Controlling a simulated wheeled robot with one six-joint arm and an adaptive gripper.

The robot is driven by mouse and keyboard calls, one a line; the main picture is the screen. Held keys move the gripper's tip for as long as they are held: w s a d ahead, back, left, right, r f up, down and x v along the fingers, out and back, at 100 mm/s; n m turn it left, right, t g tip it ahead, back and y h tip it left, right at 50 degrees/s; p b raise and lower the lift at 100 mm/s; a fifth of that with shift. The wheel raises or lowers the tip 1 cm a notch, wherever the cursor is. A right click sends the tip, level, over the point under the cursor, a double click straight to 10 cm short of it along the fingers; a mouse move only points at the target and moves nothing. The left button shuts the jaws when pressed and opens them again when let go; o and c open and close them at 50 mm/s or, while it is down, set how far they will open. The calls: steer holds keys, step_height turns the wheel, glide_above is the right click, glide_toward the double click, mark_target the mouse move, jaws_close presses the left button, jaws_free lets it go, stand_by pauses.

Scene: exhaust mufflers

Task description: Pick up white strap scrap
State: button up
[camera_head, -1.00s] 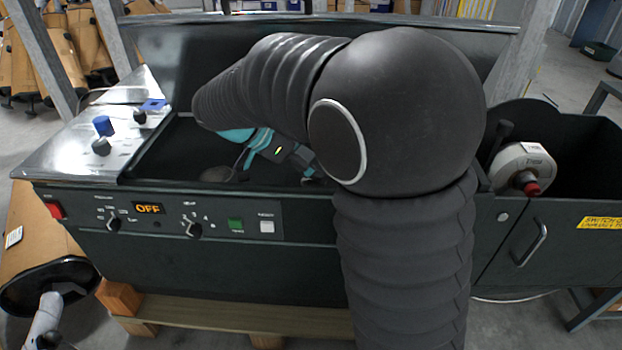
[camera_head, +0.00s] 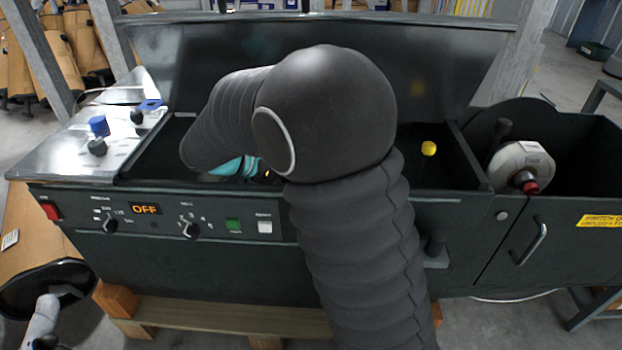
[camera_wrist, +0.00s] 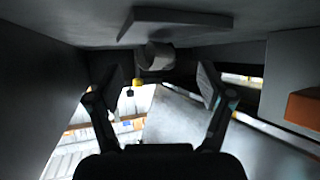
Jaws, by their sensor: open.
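I cannot make out the white strap scrap for certain in either view. My gripper (camera_wrist: 157,90) shows in the wrist view with its two dark fingers spread wide apart and nothing between them. In the head view my arm reaches down into the open dark bay of the machine (camera_head: 165,238). Only a teal part near the gripper shows there, and the fingers are hidden behind my arm and the bay's front wall. In the wrist view a short grey cylinder (camera_wrist: 156,55) sits beyond the fingers, under a dark flat plate (camera_wrist: 175,22).
A white spool with a red knob (camera_head: 515,166) stands at the machine's right. A yellow knob (camera_head: 429,148) shows inside the bay. A metal panel with blue and black knobs (camera_head: 75,155) is at the left. The raised dark lid (camera_head: 440,60) stands behind the bay.

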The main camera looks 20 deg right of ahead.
steer(key=shift+d+f, duration=0.2)
steer(key=shift+d, duration=0.15)
steer(key=shift+c, duration=0.2)
steer(key=c, duration=1.1)
steer(key=shift+r, duration=0.1)
